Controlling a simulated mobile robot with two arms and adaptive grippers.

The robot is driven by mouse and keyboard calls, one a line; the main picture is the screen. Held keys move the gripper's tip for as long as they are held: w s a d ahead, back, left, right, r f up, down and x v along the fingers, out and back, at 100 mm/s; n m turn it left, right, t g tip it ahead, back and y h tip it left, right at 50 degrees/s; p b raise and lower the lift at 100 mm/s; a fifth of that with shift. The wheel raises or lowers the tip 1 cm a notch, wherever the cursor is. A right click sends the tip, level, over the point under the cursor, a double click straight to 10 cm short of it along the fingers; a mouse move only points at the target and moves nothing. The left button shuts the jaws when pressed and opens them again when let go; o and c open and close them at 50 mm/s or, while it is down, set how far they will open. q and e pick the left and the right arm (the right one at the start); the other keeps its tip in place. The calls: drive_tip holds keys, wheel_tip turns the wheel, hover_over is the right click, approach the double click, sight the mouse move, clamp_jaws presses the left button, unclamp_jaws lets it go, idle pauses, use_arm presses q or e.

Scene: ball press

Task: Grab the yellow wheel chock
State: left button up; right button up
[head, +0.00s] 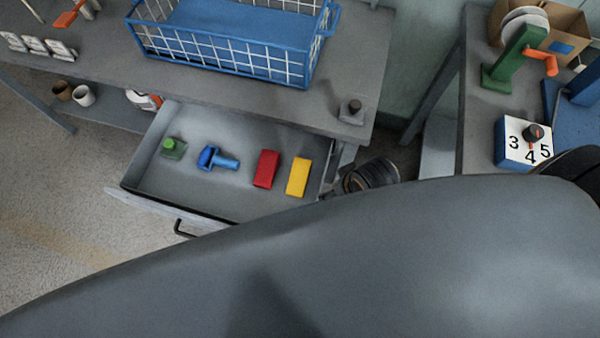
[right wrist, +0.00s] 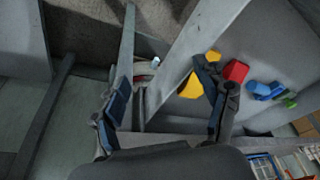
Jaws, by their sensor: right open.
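The yellow wheel chock (head: 298,177) lies in the open drawer (head: 140,190), at the right end of a row of items. A red block (head: 266,169) lies just left of it. My right gripper (right wrist: 165,85) is open, its two blue-padded fingers spread apart. In the right wrist view the yellow chock (right wrist: 191,89) shows behind the right finger, which hides part of it. A drawer wall (right wrist: 180,65) crosses the gap between the fingers. I see nothing held. My left gripper is not in view.
A blue bolt-like item (head: 217,159) and a green item (head: 173,148) also lie in the drawer. A blue wire basket (head: 230,60) stands on the workbench (head: 330,90) above. A numbered dial box (head: 520,142) is on the right table. My grey arm covers the lower head view.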

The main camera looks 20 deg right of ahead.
drive_tip(key=w+a+r+m+y, duration=0.1)
drive_tip(key=w+a+r+m, duration=0.1)
drive_tip(key=w+a, duration=0.35)
wheel_tip(320, 180, up, 4)
drive_tip(key=m+g+h, duration=0.2)
drive_tip(key=m+g, duration=0.1)
drive_tip(key=m, duration=0.3)
hover_over(300, 171)
drive_tip(key=f, duration=0.5)
drive_tip(key=f+b, duration=0.1)
drive_tip(key=f, duration=0.1)
drive_tip(key=shift+w+a+f, duration=0.2)
drive_tip(key=shift+a+f, duration=0.05)
drive_tip(key=shift+f, duration=0.15)
drive_tip(key=shift+s+d+f, duration=0.1)
drive_tip(key=shift+s+f, duration=0.05)
drive_tip(key=shift+f, duration=1.2)
drive_tip(key=shift+s+d+f, duration=0.1)
drive_tip(key=shift+f, duration=1.25)
drive_tip(key=c, duration=1.3)
drive_tip(key=shift+c, duration=0.2)
drive_tip(key=shift+r, duration=0.15)
